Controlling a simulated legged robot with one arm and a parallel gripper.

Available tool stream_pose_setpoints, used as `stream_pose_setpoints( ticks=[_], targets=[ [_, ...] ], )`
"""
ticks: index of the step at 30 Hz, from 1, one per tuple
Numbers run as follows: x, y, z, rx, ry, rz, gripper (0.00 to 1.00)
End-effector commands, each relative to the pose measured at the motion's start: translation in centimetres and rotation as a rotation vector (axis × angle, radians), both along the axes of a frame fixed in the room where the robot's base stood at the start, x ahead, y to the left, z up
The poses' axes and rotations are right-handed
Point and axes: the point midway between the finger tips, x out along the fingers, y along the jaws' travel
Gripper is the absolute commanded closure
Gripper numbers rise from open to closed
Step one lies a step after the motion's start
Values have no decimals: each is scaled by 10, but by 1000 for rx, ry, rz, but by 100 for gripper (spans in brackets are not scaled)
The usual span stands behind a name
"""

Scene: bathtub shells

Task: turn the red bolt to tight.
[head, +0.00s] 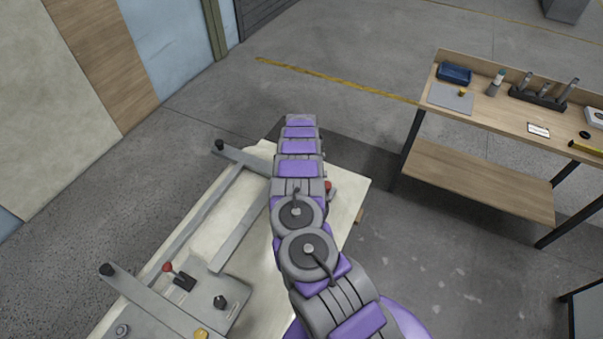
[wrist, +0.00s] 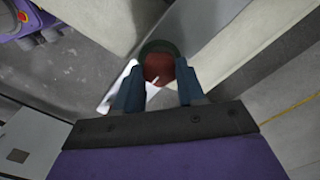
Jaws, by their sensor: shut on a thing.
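The red bolt (wrist: 158,68) shows in the wrist view as a round red head with a dark green-black ring around its far side. A short pale mark lies near its lower edge. My gripper (wrist: 157,82) has its two dark blue fingers on either side of the red head and is shut on it. In the head view a small red part (head: 328,186) shows at the right edge of my arm, above the pale bench (head: 352,185). My arm hides the gripper there and most of that spot.
The bench carries grey metal bars (head: 225,235) with black end knobs. A red-topped lever (head: 167,267), a dark knob (head: 220,301) and a yellow knob (head: 201,334) stand at its near left. A wooden table (head: 480,115) with tools stands at right; floor between is clear.

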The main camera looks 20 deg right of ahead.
Motion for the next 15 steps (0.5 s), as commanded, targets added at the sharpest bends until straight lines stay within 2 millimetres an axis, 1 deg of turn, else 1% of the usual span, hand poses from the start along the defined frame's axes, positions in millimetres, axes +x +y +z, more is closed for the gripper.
stream_pose_setpoints(
  ticks=[6, 15],
  targets=[
    [0, 1, -1, 1, 3, -66, 91],
    [0, 2, -1, 2, 2, -90, 91]
  ],
)
